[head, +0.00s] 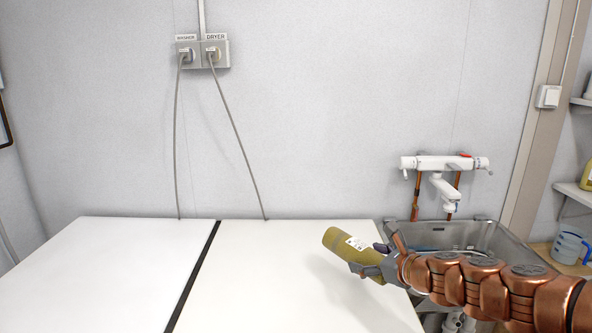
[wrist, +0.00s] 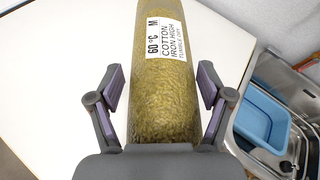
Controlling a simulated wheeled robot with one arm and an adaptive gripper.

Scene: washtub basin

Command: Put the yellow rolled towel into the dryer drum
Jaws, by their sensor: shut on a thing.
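The yellow rolled towel (head: 345,242) is an olive-yellow cylinder with a white care label. My gripper (head: 378,262) is shut on it and holds it tilted above the right white machine top (head: 290,285). In the wrist view the towel (wrist: 165,100) runs up the middle, with the fingers of my gripper (wrist: 160,95) on both sides of it. The label reads 60 °C, cotton, iron high; its last line is small. The dryer drum is not in view. The fronts of the machines are not seen.
A left white top (head: 100,270) adjoins the right one across a dark gap. A metal sink (head: 440,236) under a white tap (head: 445,163) stands to the right; a blue tub (wrist: 262,122) sits in it.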

